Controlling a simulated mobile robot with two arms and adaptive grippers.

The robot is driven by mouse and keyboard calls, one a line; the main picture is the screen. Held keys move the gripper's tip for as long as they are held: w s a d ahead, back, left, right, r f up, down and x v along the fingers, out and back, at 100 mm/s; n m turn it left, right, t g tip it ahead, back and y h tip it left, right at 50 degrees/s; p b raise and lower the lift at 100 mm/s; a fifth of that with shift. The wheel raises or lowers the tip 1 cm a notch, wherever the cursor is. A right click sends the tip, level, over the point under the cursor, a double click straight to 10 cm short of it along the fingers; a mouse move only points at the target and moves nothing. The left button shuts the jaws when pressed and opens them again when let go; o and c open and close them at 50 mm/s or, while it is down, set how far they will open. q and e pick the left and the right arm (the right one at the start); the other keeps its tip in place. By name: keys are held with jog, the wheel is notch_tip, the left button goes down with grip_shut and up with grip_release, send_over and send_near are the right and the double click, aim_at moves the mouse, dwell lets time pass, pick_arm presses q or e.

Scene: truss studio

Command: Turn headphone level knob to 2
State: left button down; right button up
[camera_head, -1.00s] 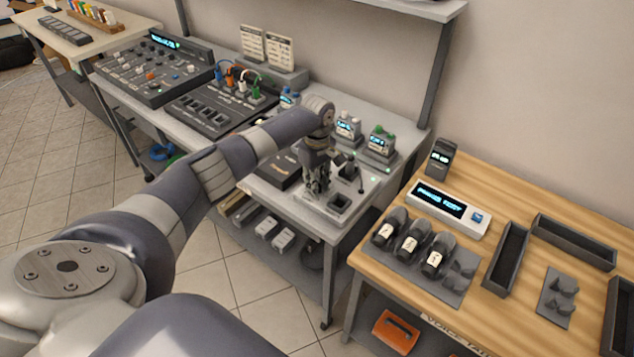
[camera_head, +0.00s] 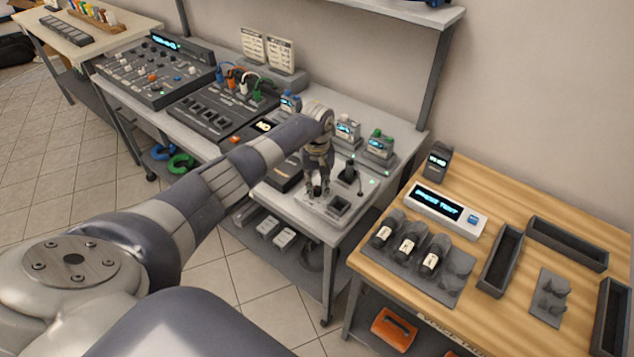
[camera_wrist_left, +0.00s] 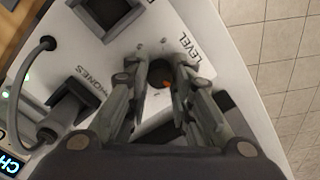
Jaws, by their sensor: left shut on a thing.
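The headphone level knob (camera_wrist_left: 160,76) is a small dark round knob with an orange mark, on a pale panel (camera_wrist_left: 203,55) beside the printed word LEVEL. My left gripper (camera_wrist_left: 163,70) has its fingers on either side of the knob and is shut on it. In the head view my left gripper (camera_head: 318,190) points down at the panel near the front of the grey table.
Beside the knob are a plug with a cable (camera_wrist_left: 66,112) and a dark square socket (camera_wrist_left: 105,10). A wooden table (camera_head: 385,268) with microphones is at right.

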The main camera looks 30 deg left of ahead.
aim_at(317, 188)
pick_arm(q)
jog(key=m+p, duration=0.1)
jog(key=m, duration=0.4)
jog(key=shift+d+m, duration=0.1)
jog(key=shift+m, duration=0.2)
jog(key=m, duration=0.5)
jog(key=shift+m, duration=0.4)
jog(key=c, duration=1.4)
grip_release()
jog(key=shift+o, duration=0.2)
jog(key=shift+r, duration=0.15)
notch_tip(317, 188, up, 12)
